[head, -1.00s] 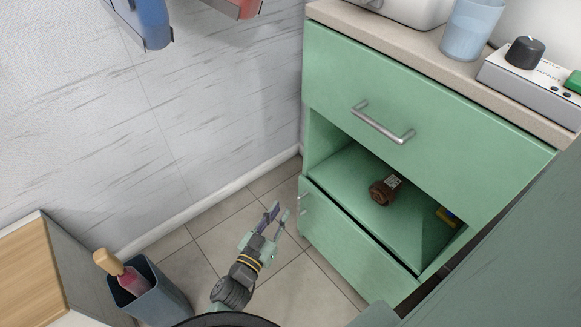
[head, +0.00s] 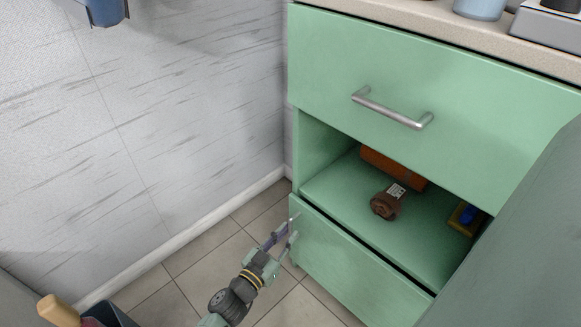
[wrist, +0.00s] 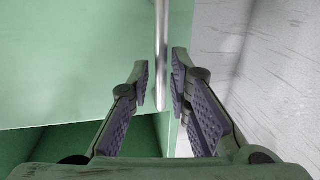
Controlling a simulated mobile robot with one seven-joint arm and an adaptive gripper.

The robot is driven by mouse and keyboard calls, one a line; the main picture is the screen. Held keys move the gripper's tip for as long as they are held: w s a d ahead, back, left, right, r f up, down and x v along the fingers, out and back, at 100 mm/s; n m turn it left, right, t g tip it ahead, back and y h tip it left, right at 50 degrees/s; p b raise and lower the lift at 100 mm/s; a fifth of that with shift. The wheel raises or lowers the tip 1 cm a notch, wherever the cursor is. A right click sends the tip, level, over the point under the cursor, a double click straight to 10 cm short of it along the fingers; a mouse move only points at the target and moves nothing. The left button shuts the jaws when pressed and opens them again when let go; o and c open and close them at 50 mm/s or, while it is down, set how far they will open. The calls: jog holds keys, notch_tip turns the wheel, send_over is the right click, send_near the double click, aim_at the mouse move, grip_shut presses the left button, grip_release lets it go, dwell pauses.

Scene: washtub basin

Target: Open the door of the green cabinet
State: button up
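The green cabinet (head: 400,75) fills the right of the head view. Its lower door (head: 355,272) looks closed, below an open shelf. A thin upright metal handle (wrist: 162,55) shows in the wrist view; in the head view it is at the door's left edge, largely hidden by my fingers. My gripper (head: 282,236) is low in front of this edge. In the wrist view my gripper (wrist: 161,88) is open, with the handle bar between its two fingertips and narrow gaps on both sides.
A drawer with a horizontal handle (head: 392,110) is above the shelf. A brown object (head: 385,203) and an orange-brown one (head: 393,168) lie on the shelf. A white wall (head: 180,130) stands left. Tiled floor (head: 210,262) is free. A bin with a wooden-handled item (head: 58,310) is bottom left.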

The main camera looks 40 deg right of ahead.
jog(key=shift+x, duration=1.3)
jog(key=shift+c, duration=0.4)
grip_shut()
